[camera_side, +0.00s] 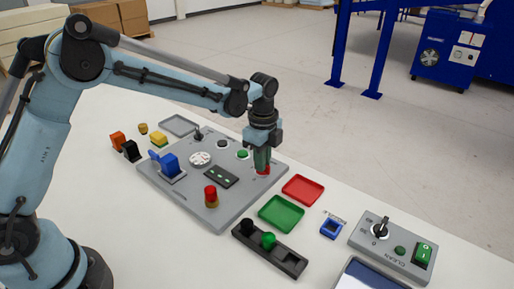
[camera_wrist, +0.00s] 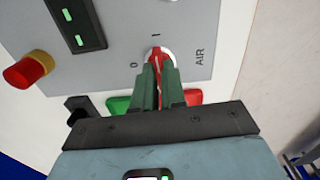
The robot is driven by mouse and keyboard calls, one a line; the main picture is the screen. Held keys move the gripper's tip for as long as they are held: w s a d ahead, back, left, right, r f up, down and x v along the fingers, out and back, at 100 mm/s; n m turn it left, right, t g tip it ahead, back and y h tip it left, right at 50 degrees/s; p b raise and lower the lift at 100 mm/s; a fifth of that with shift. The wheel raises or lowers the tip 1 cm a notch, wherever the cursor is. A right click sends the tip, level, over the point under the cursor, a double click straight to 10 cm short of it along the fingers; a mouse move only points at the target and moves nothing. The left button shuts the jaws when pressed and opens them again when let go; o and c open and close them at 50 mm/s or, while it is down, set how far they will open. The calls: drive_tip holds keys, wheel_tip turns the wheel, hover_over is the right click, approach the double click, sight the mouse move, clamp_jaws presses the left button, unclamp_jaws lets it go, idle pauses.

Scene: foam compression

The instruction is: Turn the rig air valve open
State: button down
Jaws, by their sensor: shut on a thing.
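The air valve is a red handle on a white disc, with "AIR", "0" and "I" printed around it on the grey rig panel (camera_side: 182,192). In the wrist view the red handle (camera_wrist: 155,53) shows between my green fingers, its visible end toward the "I" mark. In the side view a bit of the red valve (camera_side: 263,172) shows under my fingertips at the panel's right end. My gripper (camera_side: 262,168) points down and is shut on the handle; it also shows in the wrist view (camera_wrist: 160,72). The fingers hide much of the handle.
On the panel stand a red knob on a yellow base (camera_side: 211,197), a blue lever block (camera_side: 169,163) and a green button (camera_side: 242,154). A red tray (camera_side: 303,190), a green tray (camera_side: 281,213) and a black holder (camera_side: 285,256) lie close by. A control box (camera_side: 392,248) is at right.

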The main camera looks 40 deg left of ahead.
drive_tip(key=shift+m, duration=0.4)
drive_tip(key=c, duration=1.2)
unclamp_jaws()
wheel_tip(320, 180, up, 12)
drive_tip(key=shift+r, duration=0.1)
drive_tip(key=s+a+f+n+t, duration=0.1)
drive_tip(key=s+a+n+t, duration=0.2)
drive_tip(key=s+n, duration=0.6)
drive_tip(key=s+a+n+t, duration=0.4)
drive_tip(key=s+n, duration=0.5)
drive_tip(key=shift+s+a+f, duration=0.25)
drive_tip(key=shift+s+f, duration=0.05)
drive_tip(key=shift+f, duration=0.1)
